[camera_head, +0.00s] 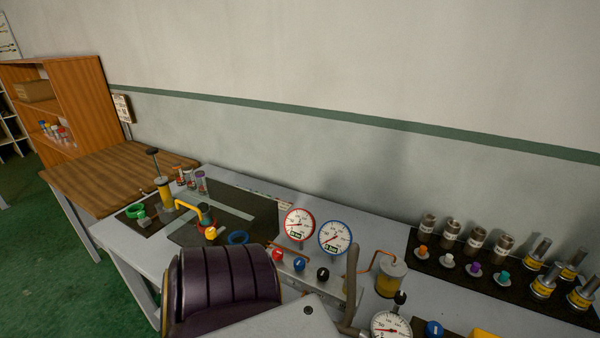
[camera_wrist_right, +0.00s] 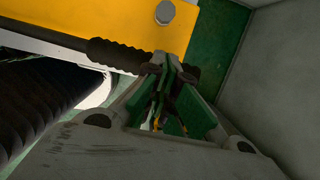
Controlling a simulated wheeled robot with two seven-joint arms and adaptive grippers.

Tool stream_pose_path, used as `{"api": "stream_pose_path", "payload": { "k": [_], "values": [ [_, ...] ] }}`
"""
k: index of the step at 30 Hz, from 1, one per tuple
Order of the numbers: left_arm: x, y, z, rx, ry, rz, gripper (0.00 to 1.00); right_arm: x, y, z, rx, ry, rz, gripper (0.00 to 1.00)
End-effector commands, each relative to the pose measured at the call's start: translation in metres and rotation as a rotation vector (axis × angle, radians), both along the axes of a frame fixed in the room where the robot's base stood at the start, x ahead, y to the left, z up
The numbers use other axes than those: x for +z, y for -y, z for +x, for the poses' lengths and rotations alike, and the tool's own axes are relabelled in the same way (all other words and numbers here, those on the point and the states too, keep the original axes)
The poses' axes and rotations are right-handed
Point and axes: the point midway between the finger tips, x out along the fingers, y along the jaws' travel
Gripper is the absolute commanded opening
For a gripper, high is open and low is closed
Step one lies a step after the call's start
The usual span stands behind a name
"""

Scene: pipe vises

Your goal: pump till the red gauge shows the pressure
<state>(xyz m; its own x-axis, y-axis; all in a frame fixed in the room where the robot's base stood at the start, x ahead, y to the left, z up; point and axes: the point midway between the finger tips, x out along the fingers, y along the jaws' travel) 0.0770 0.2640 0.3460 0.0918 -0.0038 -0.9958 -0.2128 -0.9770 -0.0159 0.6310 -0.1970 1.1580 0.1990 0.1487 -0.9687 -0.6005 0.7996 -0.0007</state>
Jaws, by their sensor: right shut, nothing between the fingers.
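The red-rimmed gauge (camera_head: 299,225) stands upright on the bench in the head view, beside a blue-rimmed gauge (camera_head: 335,237). Its needle is too small to read surely. A row of red, blue and black knobs (camera_head: 299,265) sits below them. In the right wrist view my right gripper (camera_wrist_right: 174,66) is shut and empty. A yellow block with a bolt (camera_wrist_right: 110,22) is behind. My left gripper is not in view.
A brass cylinder (camera_head: 391,281) with a copper pipe and a third gauge (camera_head: 390,327) stand at the front right. Metal fittings stand on a dark mat (camera_head: 425,260) at right. Yellow pipework (camera_head: 165,192) stands at left. A wooden cabinet (camera_head: 85,95) is farther left.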

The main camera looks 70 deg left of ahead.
Motion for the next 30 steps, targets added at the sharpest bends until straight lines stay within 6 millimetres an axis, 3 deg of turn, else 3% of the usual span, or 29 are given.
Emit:
{"api": "stream_pose_path", "payload": {
  "k": [21,30],
  "values": [
    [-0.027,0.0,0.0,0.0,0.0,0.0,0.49,-0.04,0.006,0.005,0.0,-0.002,0.0,0.0],
    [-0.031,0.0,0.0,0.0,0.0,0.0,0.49,-0.046,0.007,0.006,0.0,-0.001,0.0,0.0]
  ]
}}
